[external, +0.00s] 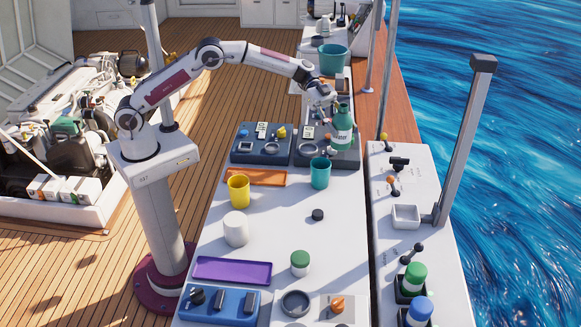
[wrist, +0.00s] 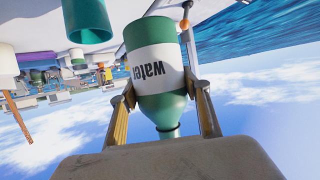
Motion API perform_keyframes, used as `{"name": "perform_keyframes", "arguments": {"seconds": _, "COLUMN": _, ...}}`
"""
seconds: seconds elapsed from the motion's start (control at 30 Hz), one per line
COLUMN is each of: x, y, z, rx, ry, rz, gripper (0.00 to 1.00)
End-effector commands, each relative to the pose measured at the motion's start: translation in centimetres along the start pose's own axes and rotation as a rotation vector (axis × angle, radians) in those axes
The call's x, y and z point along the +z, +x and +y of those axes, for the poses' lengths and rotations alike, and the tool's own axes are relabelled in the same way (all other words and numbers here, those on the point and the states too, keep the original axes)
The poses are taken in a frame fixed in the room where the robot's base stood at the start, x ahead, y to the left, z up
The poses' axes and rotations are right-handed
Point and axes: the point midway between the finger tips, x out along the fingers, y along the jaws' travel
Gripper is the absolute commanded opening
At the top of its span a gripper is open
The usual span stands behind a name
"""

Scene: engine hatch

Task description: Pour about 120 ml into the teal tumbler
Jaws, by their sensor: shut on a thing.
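The teal tumbler (external: 320,173) stands upright on the white bench. A green bottle (external: 341,134) with a white label stands upright behind it and to its right, at the dark panel. In the wrist view the bottle (wrist: 155,65) shows upside down with "water" on its label, and the tumbler (wrist: 87,20) is at the upper left. My gripper (external: 336,104) is shut on the bottle near its neck; its two fingers (wrist: 160,105) lie on either side. The bottle and tumbler are apart. The water level inside the bottle cannot be seen.
A yellow cup (external: 238,191), a white cylinder (external: 236,229), a green-lidded jar (external: 300,263) and a small black cap (external: 318,215) stand on the bench. An orange tray (external: 255,177) and a purple tray (external: 232,271) lie at the left. A larger teal bucket (external: 333,59) is behind my gripper.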

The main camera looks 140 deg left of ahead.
Motion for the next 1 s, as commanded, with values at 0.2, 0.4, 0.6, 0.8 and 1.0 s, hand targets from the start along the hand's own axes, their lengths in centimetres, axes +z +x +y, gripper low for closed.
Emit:
{"name": "perform_keyframes", "arguments": {"seconds": 0.2, "x": 1.9, "y": 0.8, "z": 0.0, "rx": 0.001, "ry": 0.0, "rz": 0.001, "gripper": 0.16}}
{"name": "perform_keyframes", "arguments": {"seconds": 0.4, "x": 2.2, "y": 0.9, "z": 0.0, "rx": 0.0, "ry": 0.001, "rz": 0.001, "gripper": 0.16}}
{"name": "perform_keyframes", "arguments": {"seconds": 0.6, "x": 2.1, "y": 0.9, "z": 0.0, "rx": 0.0, "ry": 0.002, "rz": 0.0, "gripper": 0.16}}
{"name": "perform_keyframes", "arguments": {"seconds": 0.8, "x": 2.0, "y": 0.9, "z": 0.1, "rx": -0.014, "ry": 0.037, "rz": -0.01, "gripper": 0.16}}
{"name": "perform_keyframes", "arguments": {"seconds": 1.0, "x": 1.8, "y": 0.9, "z": 0.3, "rx": -0.047, "ry": 0.114, "rz": -0.033, "gripper": 0.16}}
